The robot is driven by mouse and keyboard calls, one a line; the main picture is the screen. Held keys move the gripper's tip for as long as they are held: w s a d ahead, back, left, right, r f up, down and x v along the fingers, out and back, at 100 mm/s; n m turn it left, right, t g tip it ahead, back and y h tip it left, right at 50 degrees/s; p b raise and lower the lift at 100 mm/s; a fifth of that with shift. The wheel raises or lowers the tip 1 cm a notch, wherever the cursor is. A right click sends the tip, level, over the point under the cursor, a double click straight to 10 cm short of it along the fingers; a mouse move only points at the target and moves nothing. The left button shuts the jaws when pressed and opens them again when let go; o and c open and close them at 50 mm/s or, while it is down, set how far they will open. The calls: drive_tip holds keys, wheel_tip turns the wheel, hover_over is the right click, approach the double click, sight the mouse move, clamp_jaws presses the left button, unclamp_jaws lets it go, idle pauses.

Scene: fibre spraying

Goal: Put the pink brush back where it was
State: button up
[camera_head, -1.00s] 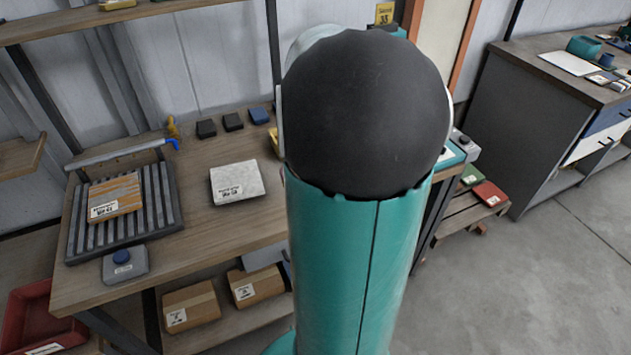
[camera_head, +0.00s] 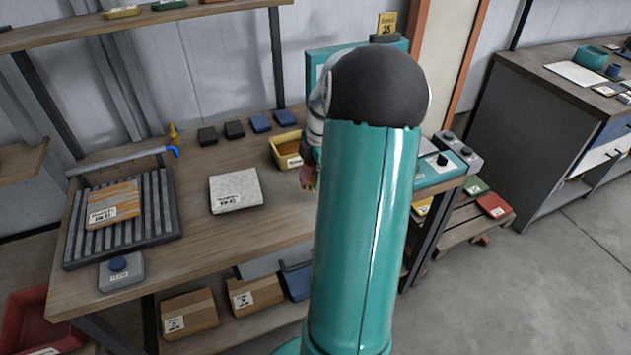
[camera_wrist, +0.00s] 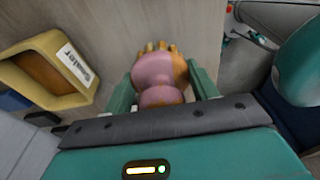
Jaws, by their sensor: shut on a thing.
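In the wrist view my gripper (camera_wrist: 162,88) is shut on the pink brush (camera_wrist: 158,72), with one green finger on each side of it. The brush has a rounded pink body and tan bristles at its far end, over the wooden bench top. In the head view a small part of the brush (camera_head: 308,178) shows at the left of my arm, above the bench. The rest of it and most of my gripper are hidden behind my arm there. A yellow bin (camera_head: 287,150) with a label is just left of the brush; the wrist view shows it too (camera_wrist: 84,99).
The wooden bench (camera_head: 270,205) holds a pale labelled slab (camera_head: 235,190), several dark and blue blocks (camera_head: 235,129), and a slatted rack (camera_head: 72,247) with an orange-striped panel (camera_head: 114,204). A teal machine (camera_head: 440,170) stands right of my arm. The front middle of the bench is clear.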

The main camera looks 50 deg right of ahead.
drive_tip(key=shift+w+d+f, duration=0.15)
drive_tip(key=shift+d+f, duration=0.3)
drive_tip(key=shift+f, duration=0.1)
drive_tip(key=shift+w+d+f, duration=0.15)
drive_tip(key=shift+d+f, duration=0.25)
drive_tip(key=shift+f, duration=1.7)
drive_tip(key=shift+f, duration=0.1)
drive_tip(key=o, duration=0.9)
drive_tip(key=shift+o, duration=0.2)
drive_tip(key=shift+d, duration=0.1)
